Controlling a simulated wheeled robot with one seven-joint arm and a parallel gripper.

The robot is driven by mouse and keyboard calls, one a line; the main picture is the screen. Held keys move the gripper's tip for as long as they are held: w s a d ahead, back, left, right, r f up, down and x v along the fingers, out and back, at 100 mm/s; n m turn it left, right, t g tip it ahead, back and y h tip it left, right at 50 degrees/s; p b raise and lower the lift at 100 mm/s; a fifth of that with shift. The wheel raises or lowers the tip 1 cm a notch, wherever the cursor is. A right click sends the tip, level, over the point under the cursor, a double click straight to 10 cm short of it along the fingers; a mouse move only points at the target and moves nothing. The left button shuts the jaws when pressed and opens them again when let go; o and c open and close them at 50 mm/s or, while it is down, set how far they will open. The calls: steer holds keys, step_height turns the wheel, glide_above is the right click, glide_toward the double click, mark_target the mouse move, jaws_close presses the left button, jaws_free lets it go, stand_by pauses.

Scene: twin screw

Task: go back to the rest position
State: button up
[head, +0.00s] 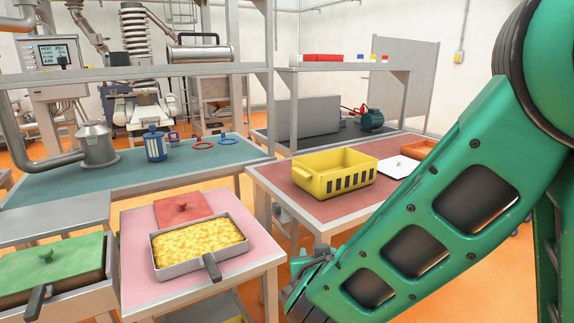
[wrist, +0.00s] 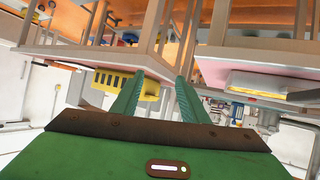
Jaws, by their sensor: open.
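My gripper (wrist: 156,92) shows in the wrist view with its two green fingers apart and nothing between them. The wrist picture appears turned upside down, with table legs and undersides around the fingers. A yellow crate (wrist: 106,82) shows behind the left finger, and I see no contact with it. In the head view my green arm fills the right side and reaches down to the lower middle.
The yellow crate (head: 335,184) stands on the red-topped table (head: 278,183). A pan of yellow food (head: 200,246) and a red lid (head: 183,207) are on the pink-topped table (head: 140,262). A green-lidded pan (head: 50,268) stands left. Orange floor shows between the tables.

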steer(key=s+d+m+g+h, duration=0.2)
steer(key=s+d+m+g, duration=0.15)
steer(key=d, duration=1.05)
steer(key=s+d+m+g+h, duration=0.3)
steer(key=s+d+g, duration=0.1)
steer(key=d, duration=1)
steer(key=s+d+r+g+y, duration=0.1)
steer(key=s+d+g+y, duration=0.1)
steer(key=s, duration=0.8)
steer(key=s+d+r+m+g+y, duration=0.1)
steer(key=s+d+g+y, duration=0.2)
steer(key=s, duration=0.8)
steer(key=shift+s+d, duration=0.2)
steer(key=shift+d, duration=0.3)
steer(key=shift+r, duration=0.1)
steer(key=shift+w+f, duration=0.25)
steer(key=shift+w, duration=0.4)
